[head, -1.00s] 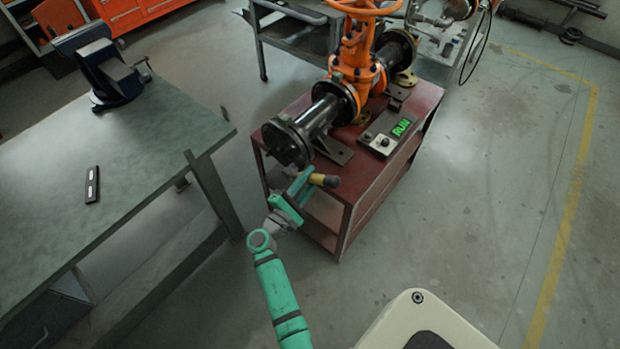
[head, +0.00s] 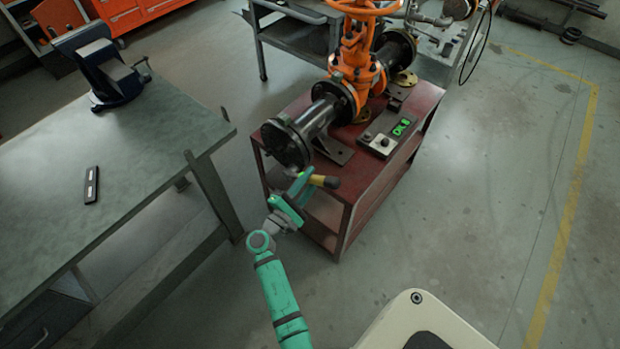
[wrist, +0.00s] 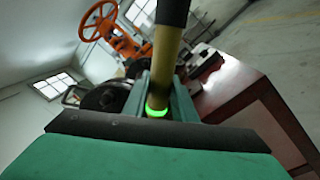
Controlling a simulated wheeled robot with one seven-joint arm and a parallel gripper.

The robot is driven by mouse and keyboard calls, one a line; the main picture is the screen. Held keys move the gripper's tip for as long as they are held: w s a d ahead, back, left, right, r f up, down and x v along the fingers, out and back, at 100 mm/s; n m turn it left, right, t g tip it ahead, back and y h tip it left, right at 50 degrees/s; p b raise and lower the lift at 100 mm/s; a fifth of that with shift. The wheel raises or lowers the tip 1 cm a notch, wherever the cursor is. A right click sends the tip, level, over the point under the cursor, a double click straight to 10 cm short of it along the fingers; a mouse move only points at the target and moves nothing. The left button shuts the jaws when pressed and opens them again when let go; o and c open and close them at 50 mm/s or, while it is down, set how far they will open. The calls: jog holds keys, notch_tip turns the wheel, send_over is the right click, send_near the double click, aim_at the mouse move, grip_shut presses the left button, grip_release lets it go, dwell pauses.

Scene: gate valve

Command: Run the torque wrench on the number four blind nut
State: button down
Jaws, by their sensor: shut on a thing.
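My gripper (head: 296,193) is at the near end of the black pipe, in front of the blind flange (head: 284,146). It is shut on the torque wrench, whose yellow handle (head: 324,181) points right in the head view. In the wrist view the yellow wrench (wrist: 165,65) stands between my teal fingers, with a dark end at the top and a glowing green ring low down. The dark flange (wrist: 104,97) shows just left of the fingers there. The number four nut cannot be told apart, and the wrench's contact with it is hidden.
The orange gate valve (head: 356,62) and a control box (head: 380,144) with a lit green display sit on the red cart (head: 358,190). A workbench (head: 130,160) with a blue vise (head: 108,72) stands left. Floor at right is clear.

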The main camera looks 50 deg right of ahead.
jog(key=v, duration=0.4)
jog(key=shift+w+a+r, duration=0.15)
jog(key=shift+r, duration=0.25)
dwell(0.4)
